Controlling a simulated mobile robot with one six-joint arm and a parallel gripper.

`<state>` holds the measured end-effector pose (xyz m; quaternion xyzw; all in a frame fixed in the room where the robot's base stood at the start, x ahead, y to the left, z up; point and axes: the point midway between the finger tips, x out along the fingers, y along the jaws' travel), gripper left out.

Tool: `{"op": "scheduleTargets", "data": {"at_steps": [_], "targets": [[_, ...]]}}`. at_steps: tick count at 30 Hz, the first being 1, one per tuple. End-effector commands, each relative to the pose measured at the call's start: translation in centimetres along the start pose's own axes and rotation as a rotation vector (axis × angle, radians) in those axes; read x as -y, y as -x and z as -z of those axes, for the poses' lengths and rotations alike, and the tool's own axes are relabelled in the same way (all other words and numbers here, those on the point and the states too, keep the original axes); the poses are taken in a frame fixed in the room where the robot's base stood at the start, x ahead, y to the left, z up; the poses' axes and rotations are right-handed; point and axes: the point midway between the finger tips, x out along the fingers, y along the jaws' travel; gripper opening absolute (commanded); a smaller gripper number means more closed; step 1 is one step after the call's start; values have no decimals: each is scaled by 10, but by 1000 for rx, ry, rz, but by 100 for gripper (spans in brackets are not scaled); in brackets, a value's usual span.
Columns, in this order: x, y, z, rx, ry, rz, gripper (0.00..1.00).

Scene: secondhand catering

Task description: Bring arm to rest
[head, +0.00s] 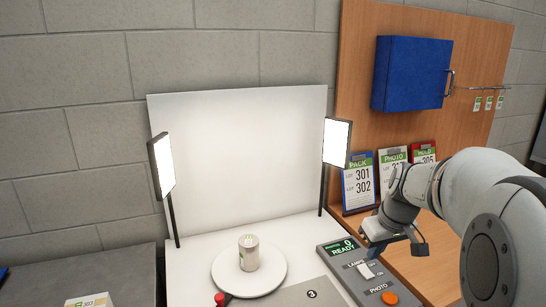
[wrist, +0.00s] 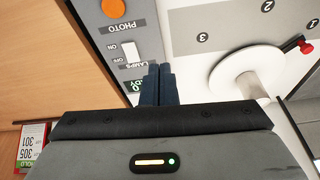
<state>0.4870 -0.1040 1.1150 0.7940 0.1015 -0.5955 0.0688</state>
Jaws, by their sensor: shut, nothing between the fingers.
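My arm reaches in from the right in the head view. My gripper (head: 371,243) is shut and empty, just above the control panel (head: 340,248) by the lamps switch (head: 367,269). In the wrist view the two dark fingers (wrist: 159,72) lie together beside the white lamps switch (wrist: 128,52). I cannot tell whether they touch the panel. The panel's green display reads "0 READY", and an orange photo button (head: 389,298) sits near its front. Both lamp panels, left (head: 162,166) and right (head: 337,142), glow white.
A can (head: 249,253) stands on a white turntable (head: 226,281) before a white backdrop (head: 240,150). A red knob (head: 220,299) is at its front. Lot cards (head: 358,185) and a blue box (head: 411,74) are on the wooden board behind my arm. A grey table (head: 80,275) lies left.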

Motion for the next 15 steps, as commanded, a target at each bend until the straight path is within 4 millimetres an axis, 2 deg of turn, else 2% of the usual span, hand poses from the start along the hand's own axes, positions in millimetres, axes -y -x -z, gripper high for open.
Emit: {"op": "scheduleTargets", "data": {"at_steps": [1,6,10,15], "targets": [[25,8,-14,4,-14,-6,0],[88,19,-69,24,-102,-33,0],[119,20,-110,29,-162,-55,0],[140,17,-146,29,-216,-73,0]]}}
